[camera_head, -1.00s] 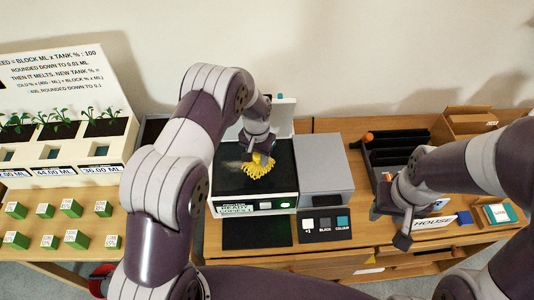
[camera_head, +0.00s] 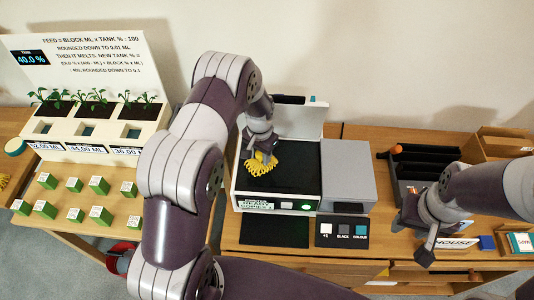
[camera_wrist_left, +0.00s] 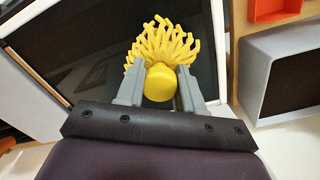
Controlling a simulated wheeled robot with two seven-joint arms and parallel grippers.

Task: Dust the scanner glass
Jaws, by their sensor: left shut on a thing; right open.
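The scanner (camera_head: 226,205) stands on the desk with its white lid (camera_head: 300,120) raised. Its dark glass (camera_head: 295,180) faces up and also shows in the left wrist view (camera_wrist_left: 95,60). My left gripper (camera_head: 262,147) is shut on the yellow duster (camera_head: 258,165), which is at the left part of the glass. In the left wrist view, the gripper's fingers (camera_wrist_left: 160,88) hold the duster's round yellow end (camera_wrist_left: 159,82), with the strands (camera_wrist_left: 160,42) spread over the glass. Whether the strands press on it is unclear. My right gripper (camera_head: 412,238) is open and empty at the right.
A grey box (camera_head: 348,185) adjoins the scanner's right side. A black pad (camera_head: 274,231) and a button panel (camera_head: 341,232) lie in front. A planter (camera_head: 95,125) and several green blocks (camera_head: 98,185) stand left. A black rack (camera_head: 420,165) stands right.

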